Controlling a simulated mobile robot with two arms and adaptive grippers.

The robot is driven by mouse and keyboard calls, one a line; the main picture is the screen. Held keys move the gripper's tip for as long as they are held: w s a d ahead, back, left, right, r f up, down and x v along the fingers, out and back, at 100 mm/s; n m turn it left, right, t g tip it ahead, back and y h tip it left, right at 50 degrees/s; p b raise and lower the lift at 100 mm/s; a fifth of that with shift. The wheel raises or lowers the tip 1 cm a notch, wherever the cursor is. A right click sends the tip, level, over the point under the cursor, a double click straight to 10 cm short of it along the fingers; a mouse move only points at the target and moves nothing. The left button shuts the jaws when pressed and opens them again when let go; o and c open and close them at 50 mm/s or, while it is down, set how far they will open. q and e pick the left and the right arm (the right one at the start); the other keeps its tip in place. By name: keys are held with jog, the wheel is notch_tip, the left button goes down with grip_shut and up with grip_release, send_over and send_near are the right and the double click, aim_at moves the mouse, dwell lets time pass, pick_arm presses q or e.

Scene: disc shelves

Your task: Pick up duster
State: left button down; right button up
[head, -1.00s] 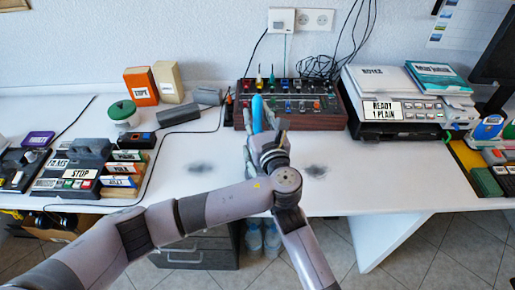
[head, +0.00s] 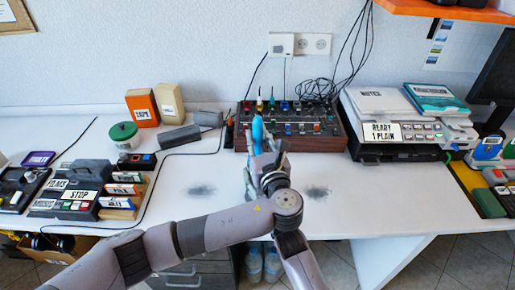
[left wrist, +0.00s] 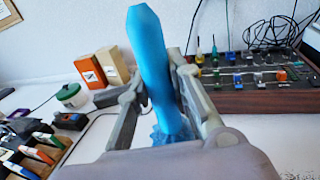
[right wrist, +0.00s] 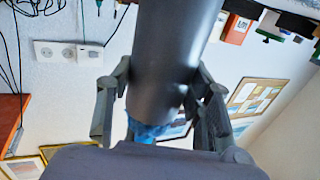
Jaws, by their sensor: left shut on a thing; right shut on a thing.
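The blue duster (head: 257,133) stands upright in the head view, in front of the dark control box. In the left wrist view the duster (left wrist: 150,60) is a smooth blue shaft with fluffy blue material at its lower end. My left gripper (left wrist: 155,90) has its fingers on both sides of the shaft. In the right wrist view, which looks upside down, my right gripper (right wrist: 160,85) is shut on a dark grey cylinder (right wrist: 165,40), with blue fluff below it. I cannot tell what the cylinder belongs to. In the head view the grippers overlap, and the right one is mostly hidden.
The control box (head: 318,140) stands behind the grippers. A printer-like machine (head: 395,130) is at right. A labelled unit (head: 75,195), a green-lidded jar (head: 123,135) and an orange box (head: 143,108) are at left. An orange shelf (head: 450,10) hangs upper right. The desk front is mostly clear.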

pick_arm(q)
notch_tip(320, 180, up, 18)
jog(key=shift+f, duration=0.25)
pick_arm(e)
jog(key=o, duration=1.3)
jog(key=shift+c, duration=0.2)
jog(key=shift+s, duration=0.1)
